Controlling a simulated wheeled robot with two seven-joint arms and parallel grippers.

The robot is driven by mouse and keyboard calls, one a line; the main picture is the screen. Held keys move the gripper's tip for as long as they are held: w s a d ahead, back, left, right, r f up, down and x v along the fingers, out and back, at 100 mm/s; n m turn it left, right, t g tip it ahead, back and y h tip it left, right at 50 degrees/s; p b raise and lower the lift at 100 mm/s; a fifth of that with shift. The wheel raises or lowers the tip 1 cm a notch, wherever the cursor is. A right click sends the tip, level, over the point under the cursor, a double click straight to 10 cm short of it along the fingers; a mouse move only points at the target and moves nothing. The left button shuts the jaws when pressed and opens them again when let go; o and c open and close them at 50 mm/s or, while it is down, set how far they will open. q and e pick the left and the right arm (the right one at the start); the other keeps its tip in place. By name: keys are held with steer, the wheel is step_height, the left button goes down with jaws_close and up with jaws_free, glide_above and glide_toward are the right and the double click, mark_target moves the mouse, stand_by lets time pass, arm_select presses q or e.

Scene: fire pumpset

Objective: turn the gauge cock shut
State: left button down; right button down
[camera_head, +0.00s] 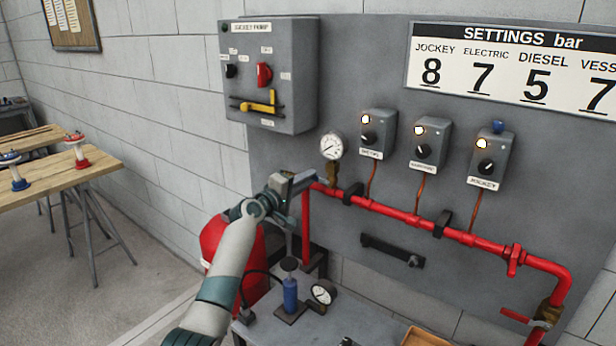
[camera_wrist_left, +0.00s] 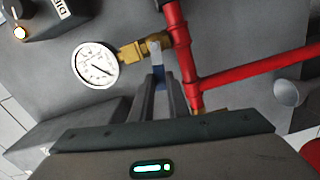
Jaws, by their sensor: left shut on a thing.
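The gauge cock is a small brass fitting (camera_head: 331,174) under a round white pressure gauge (camera_head: 332,145), on the red pipe at the panel. In the left wrist view, the brass cock (camera_wrist_left: 146,47) joins the gauge (camera_wrist_left: 96,64) to the red pipe. My left gripper (camera_head: 312,181) reaches the cock from the left. In the left wrist view, its fingers (camera_wrist_left: 160,92) are shut on the lever, one on each side. My right gripper is not in view.
The red pipe (camera_head: 400,214) runs right along the grey panel, with several brackets and a red valve handle (camera_head: 515,260). Three switch boxes sit above it. The jockey pump box (camera_head: 268,75) is up left. A bench with a blue hand pump (camera_head: 290,295) stands below.

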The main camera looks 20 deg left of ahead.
arm_select(q)
steer(key=shift+a+f+n, duration=0.25)
steer(key=shift+f+n, duration=0.2)
steer(key=shift+n, duration=0.75)
steer(key=c, duration=1.8)
jaws_free()
steer(key=shift+o, duration=0.6)
steer(key=shift+f, duration=0.15)
steer(key=b+v, duration=0.3)
steer(key=v, duration=1.4)
steer(key=shift+s+a, duration=0.1)
steer(key=shift+a, duration=0.1)
